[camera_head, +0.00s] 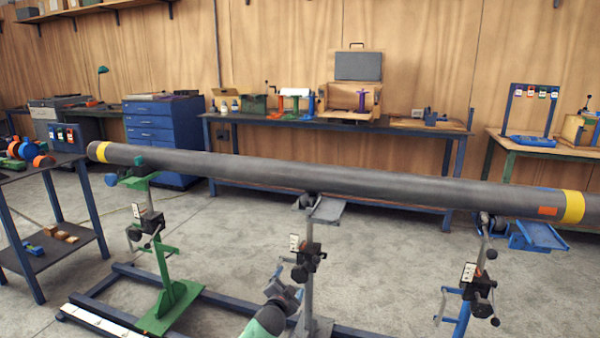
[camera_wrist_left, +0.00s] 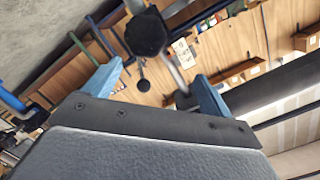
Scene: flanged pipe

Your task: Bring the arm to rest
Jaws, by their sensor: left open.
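My left gripper (camera_head: 275,287) is low in the middle of the head view, close to the lower part of the grey middle stand (camera_head: 308,265). In the left wrist view its two blue fingers stand wide apart (camera_wrist_left: 160,82) with nothing held between them. A black knob (camera_wrist_left: 146,34) on a metal rod shows ahead of the fingers, and I cannot tell whether they touch it. The long grey flanged pipe (camera_head: 400,180) with yellow bands lies across the stands above. My right gripper is in neither view.
A green stand (camera_head: 160,255) carries the pipe at the left, and a blue stand (camera_head: 475,265) is at the right. A dark floor frame (camera_head: 215,318) runs under them. A side table (camera_head: 40,175) is at far left, and workbenches (camera_head: 345,125) line the wall.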

